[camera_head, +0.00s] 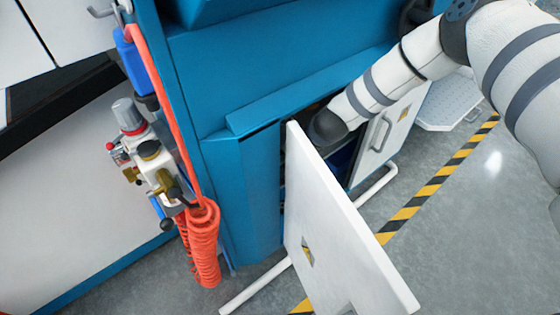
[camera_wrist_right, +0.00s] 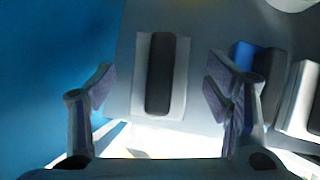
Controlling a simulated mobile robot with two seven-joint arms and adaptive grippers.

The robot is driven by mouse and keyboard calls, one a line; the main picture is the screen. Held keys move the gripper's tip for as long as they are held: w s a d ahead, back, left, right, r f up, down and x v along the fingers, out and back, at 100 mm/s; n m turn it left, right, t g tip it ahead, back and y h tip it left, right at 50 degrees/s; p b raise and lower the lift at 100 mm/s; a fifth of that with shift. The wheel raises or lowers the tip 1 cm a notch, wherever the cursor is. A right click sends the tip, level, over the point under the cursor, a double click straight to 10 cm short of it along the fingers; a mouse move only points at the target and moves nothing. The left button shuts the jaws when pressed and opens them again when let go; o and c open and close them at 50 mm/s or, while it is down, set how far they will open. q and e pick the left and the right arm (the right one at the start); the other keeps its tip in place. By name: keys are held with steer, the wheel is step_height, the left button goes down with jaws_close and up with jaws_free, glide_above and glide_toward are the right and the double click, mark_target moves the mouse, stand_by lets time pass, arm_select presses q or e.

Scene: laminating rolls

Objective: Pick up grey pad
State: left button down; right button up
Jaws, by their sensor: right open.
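In the right wrist view, a grey pad (camera_wrist_right: 144,88) with a dark strip (camera_wrist_right: 161,75) along its middle lies on a grey shelf (camera_wrist_right: 204,35). My right gripper (camera_wrist_right: 160,82) is open, with one finger on each side of the pad and a gap on both sides. I cannot tell how far above the pad the fingertips are. In the head view, my right arm reaches into the blue cabinet (camera_head: 255,75), and its gripper is hidden inside. My left gripper is in neither view.
A blue pad (camera_wrist_right: 241,55) with a dark strip and a white pad (camera_wrist_right: 301,92) sit close by my right finger. One open white cabinet door (camera_head: 335,230) stands before the opening; another (camera_head: 388,130) is beside my arm. A coiled red hose (camera_head: 203,245) hangs at left.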

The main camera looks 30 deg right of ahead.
steer(key=c, duration=1.3)
steer(key=shift+r, duration=0.2)
steer(key=shift+s+d+r+p, duration=0.1)
steer(key=shift+s+r+p, duration=0.05)
steer(key=shift+p, duration=0.15)
steer(key=s+d, duration=0.2)
steer(key=s, duration=0.3)
steer(key=s+d+p, duration=0.1)
steer(key=s+d, duration=0.1)
steer(key=s, duration=0.4)
steer(key=s+d, duration=0.1)
steer(key=s, duration=0.4)
steer(key=shift+s+d+p, duration=0.35)
steer(key=shift+d+p, duration=0.05)
steer(key=o, duration=0.6)
steer(key=c, duration=0.5)
steer(key=shift+o, duration=0.2)
